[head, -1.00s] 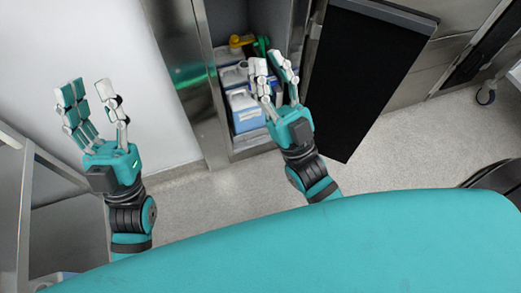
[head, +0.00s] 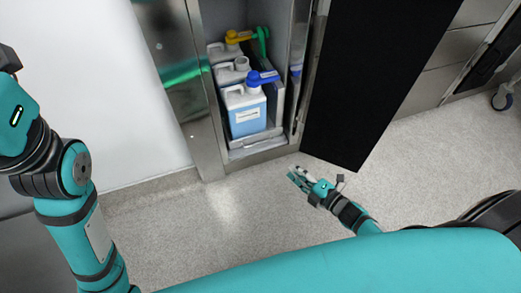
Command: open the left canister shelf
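The canister shelf (head: 258,139) is a grey metal compartment in the upper middle. Its dark door (head: 365,85) stands swung open to the right. Inside are a blue-capped canister (head: 245,113) at the front and pale canisters with grey and yellow caps behind it. My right gripper (head: 300,176) is low in front of the compartment, below the door's lower edge and apart from both. It is small and seen from above, so its finger gap is unclear. My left gripper (head: 14,115) is cut off at the left edge, and its fingertips are out of the picture.
A green hose or handle (head: 262,38) shows at the back of the compartment. A white wall (head: 95,90) is on the left. The grey floor (head: 230,215) in front is clear. A caster wheel (head: 502,100) shows at the right.

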